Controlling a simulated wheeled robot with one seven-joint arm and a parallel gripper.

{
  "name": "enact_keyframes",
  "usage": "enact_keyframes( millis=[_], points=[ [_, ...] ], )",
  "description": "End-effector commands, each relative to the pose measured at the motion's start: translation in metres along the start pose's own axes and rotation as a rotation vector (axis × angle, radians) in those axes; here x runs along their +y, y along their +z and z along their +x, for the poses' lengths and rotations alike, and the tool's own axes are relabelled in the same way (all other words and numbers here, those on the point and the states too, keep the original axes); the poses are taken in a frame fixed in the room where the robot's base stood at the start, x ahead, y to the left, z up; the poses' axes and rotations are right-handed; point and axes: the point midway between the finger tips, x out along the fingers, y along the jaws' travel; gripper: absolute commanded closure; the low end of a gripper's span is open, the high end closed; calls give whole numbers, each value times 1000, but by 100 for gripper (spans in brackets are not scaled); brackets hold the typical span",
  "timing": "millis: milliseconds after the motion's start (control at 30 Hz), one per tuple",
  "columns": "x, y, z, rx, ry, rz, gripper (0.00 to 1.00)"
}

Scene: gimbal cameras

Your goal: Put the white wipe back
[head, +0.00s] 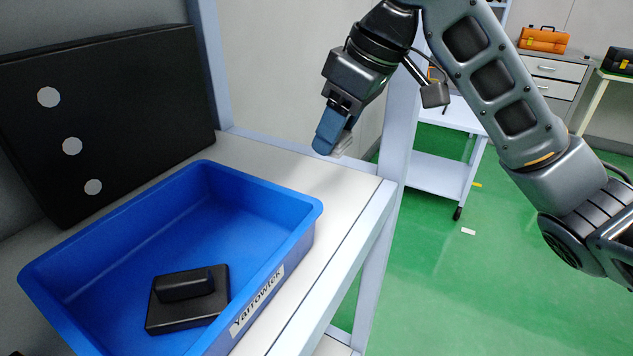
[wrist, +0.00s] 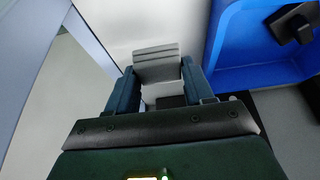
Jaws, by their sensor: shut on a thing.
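The white wipe (wrist: 157,66) is a pale grey-white, layered piece between my fingertips in the wrist view. In the head view only a small pale part of it (head: 343,144) shows beside the blue fingers. My gripper (head: 330,136) is shut on it and holds it up above the right end of the white shelf. My gripper's two dark blue fingers flank the wipe in the wrist view (wrist: 160,88). The blue bin (head: 264,190) sits on the shelf, left of and below my gripper. It bears a label reading "Yarrowick".
A black block with a raised grip (head: 187,298) lies in the bin; most of the bin floor is bare. A black panel with white discs (head: 140,90) stands behind the bin. A pale shelf post (head: 402,120) is just right of my gripper.

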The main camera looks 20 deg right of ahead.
Motion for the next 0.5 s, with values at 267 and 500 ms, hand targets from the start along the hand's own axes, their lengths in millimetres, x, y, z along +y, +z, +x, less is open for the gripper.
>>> enact_keyframes(
  millis=[267, 500],
  points=[
    [0, 15, 34, -1, -1, 3, 77],
    [0, 24, 58, -1, 0, 1, 77]
  ],
)
